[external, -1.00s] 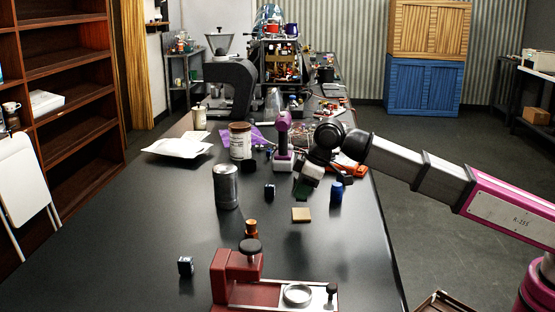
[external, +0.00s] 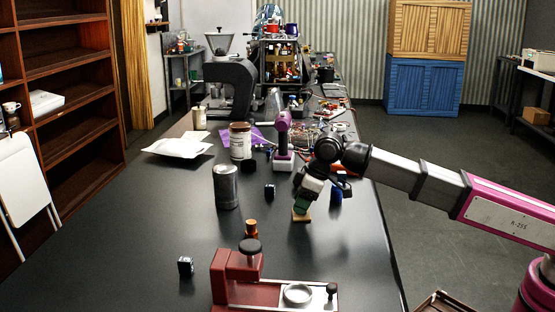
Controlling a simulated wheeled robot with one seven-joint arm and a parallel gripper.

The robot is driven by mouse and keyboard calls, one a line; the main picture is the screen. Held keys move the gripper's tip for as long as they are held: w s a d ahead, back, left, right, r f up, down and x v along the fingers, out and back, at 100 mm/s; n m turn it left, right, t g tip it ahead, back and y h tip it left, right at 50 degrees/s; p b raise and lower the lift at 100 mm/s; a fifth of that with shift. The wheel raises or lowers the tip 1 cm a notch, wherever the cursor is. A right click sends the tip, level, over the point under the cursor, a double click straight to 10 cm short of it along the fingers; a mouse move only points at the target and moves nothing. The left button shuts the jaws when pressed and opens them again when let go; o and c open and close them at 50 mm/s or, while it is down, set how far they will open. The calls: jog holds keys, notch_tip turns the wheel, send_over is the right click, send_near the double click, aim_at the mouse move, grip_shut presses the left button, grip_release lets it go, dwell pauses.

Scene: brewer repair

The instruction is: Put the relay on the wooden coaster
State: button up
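The wooden coaster (external: 301,217) is a small tan square on the black table, right of the grey metal can. My gripper (external: 302,209) points down just above it and covers part of it. Green and dark parts show at the gripper's end. I cannot tell whether they are only fingers or include a held relay, nor whether anything touches the coaster. Small dark blue blocks stand left of the coaster (external: 269,191) and at the front left (external: 185,265). I cannot tell if either is a relay.
A grey can (external: 226,187), an orange-brown bottle (external: 251,229) and a red press-like device (external: 237,278) stand around the coaster. A blue item (external: 337,190) is close right of my gripper. A purple-and-white tool (external: 283,140) stands behind. The table's right front is clear.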

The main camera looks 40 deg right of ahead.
jog(key=shift+r, duration=0.1)
jog(key=v, duration=1.2)
jog(key=shift+w, duration=0.1)
